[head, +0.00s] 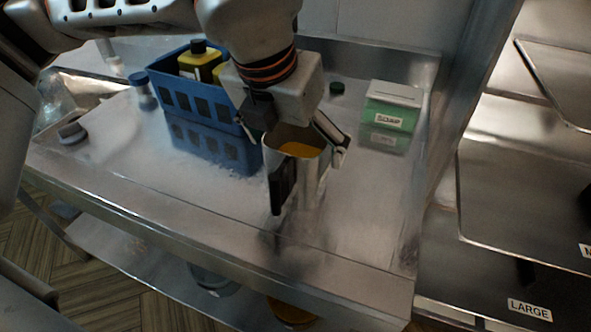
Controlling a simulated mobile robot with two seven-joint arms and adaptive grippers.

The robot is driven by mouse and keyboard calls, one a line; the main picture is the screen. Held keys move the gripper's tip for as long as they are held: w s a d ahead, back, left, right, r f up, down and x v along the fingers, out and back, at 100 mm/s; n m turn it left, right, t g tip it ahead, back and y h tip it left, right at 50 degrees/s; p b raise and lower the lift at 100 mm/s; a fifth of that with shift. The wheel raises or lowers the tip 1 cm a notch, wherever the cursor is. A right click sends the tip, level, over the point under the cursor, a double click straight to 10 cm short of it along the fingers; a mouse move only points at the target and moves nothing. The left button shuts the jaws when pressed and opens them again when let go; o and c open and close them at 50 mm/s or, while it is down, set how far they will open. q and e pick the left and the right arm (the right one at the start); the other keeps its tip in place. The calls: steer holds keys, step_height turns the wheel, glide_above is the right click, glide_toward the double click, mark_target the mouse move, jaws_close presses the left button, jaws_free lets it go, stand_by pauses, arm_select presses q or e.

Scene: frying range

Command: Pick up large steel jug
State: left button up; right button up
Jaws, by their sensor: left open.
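The large steel jug (312,172) stands on the steel counter, right of the blue crate. It looks upright, with a yellow-orange patch showing inside its mouth. My left gripper (300,150) reaches down over the jug. It is open, with one finger by the jug's right side. A dark upright piece lies along the jug's left front; I cannot tell whether it is the handle or the other finger. The gripper body hides the jug's back rim. I cannot tell whether the fingers touch it. My right gripper is not in view.
A blue crate (207,152) holding yellow bottles (199,62) stands close on the left. A green soap box (391,112) stands at the back right. Steel pans with labels (530,310) lie further right. The counter's front right is clear.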

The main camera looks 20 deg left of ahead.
arm_select(q)
steer(key=shift+r, duration=0.1)
steer(key=c, duration=2.2)
steer(key=shift+r, duration=0.1)
